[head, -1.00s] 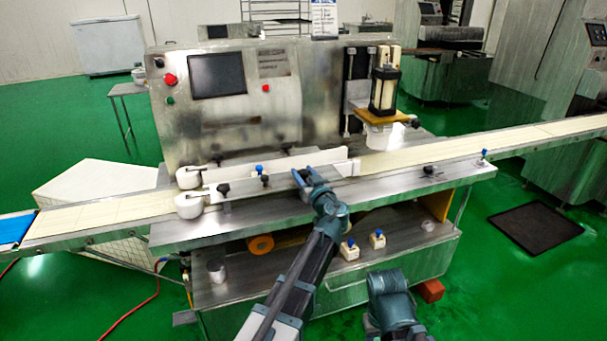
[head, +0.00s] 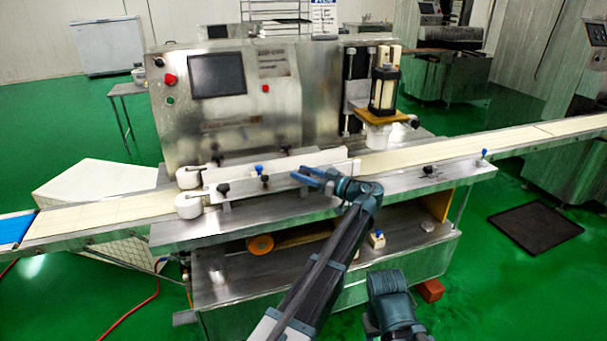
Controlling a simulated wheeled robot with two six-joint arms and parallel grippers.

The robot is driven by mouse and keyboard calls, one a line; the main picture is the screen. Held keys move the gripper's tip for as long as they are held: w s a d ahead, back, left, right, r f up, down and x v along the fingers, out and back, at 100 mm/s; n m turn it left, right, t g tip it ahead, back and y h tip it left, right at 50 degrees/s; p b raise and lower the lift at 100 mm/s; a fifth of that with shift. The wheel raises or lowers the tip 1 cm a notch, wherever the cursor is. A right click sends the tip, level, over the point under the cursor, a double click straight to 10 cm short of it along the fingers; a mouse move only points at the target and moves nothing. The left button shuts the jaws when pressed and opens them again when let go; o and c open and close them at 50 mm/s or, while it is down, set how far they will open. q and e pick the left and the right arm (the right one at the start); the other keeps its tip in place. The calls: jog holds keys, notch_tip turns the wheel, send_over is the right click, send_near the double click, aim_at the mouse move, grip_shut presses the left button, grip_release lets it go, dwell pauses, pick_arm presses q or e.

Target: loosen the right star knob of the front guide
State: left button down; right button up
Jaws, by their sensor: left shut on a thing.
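The front guide (head: 247,187) is a long pale rail along the belt, with a white roller at its left end. A black star knob (head: 223,188) stands on its left part. My left gripper (head: 303,175) is at the right part of this guide, pointing left, with its blue fingers shut on the right star knob. The fingers hide that knob, so its turn cannot be seen. Of my right arm only a teal link shows at the bottom; its gripper is not in view.
The rear guide (head: 335,157) runs just behind, with a blue knob (head: 258,170) and a black knob (head: 265,181) between the rails. The cream belt (head: 420,155) continues right. A white depositor cup (head: 378,136) hangs above it.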

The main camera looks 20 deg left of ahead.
dwell(0.4)
pick_arm(q)
jog(key=shift+c, duration=1.8)
grip_release()
jog(key=shift+d, duration=0.15)
